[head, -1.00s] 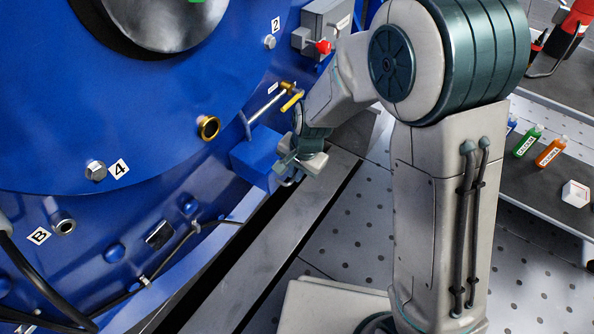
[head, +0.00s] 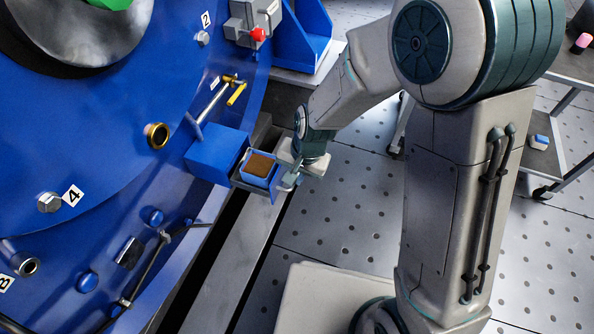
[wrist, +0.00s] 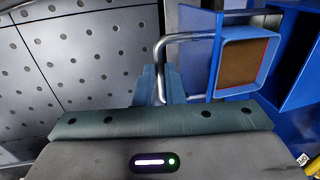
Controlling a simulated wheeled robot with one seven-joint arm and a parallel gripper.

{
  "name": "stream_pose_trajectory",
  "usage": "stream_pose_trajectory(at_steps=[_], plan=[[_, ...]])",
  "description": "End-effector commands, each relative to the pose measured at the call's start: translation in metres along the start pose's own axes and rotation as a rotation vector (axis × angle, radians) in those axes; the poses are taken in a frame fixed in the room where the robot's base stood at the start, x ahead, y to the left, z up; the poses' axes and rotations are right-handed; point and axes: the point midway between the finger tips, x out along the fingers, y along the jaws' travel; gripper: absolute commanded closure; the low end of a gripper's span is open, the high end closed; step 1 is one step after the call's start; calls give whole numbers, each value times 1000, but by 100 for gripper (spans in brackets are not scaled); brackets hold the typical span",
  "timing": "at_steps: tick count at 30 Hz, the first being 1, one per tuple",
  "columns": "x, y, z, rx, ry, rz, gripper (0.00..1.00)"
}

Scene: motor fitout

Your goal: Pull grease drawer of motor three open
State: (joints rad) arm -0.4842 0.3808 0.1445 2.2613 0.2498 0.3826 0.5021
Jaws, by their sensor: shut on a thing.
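The grease drawer (head: 262,166) stands out from its blue housing (head: 214,156) low on the blue motor's face. Its open top shows brown grease. In the wrist view the drawer (wrist: 220,74) is at the upper right, with brown grease inside a blue box. A bent metal handle (wrist: 181,37) rises from its front. My gripper (head: 292,174) is at the drawer's front end, shut on the handle. In the wrist view my gripper's fingers (wrist: 160,85) close around the handle bar. The fingertips are small and partly hidden in the head view.
A yellow-handled valve (head: 236,93) and a brass ring port (head: 157,136) sit on the motor near the housing. A grey box with a red knob (head: 258,35) is above. A grey rail (head: 232,248) runs below the drawer.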

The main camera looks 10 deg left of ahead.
Motion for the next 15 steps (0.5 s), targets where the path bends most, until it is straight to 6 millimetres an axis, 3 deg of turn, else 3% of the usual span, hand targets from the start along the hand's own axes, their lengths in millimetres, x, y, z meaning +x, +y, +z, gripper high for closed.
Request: stream_pose_trajectory(at_steps=[2, 5, 6, 15], plan=[[0, 0, 1, -2, -2, 0, 100], [0, 0, 1, -1, -1, 0, 72], [0, 0, 0, -1, -1, 0, 69], [-3, 0, 0, 1, 0, 0, 69]])
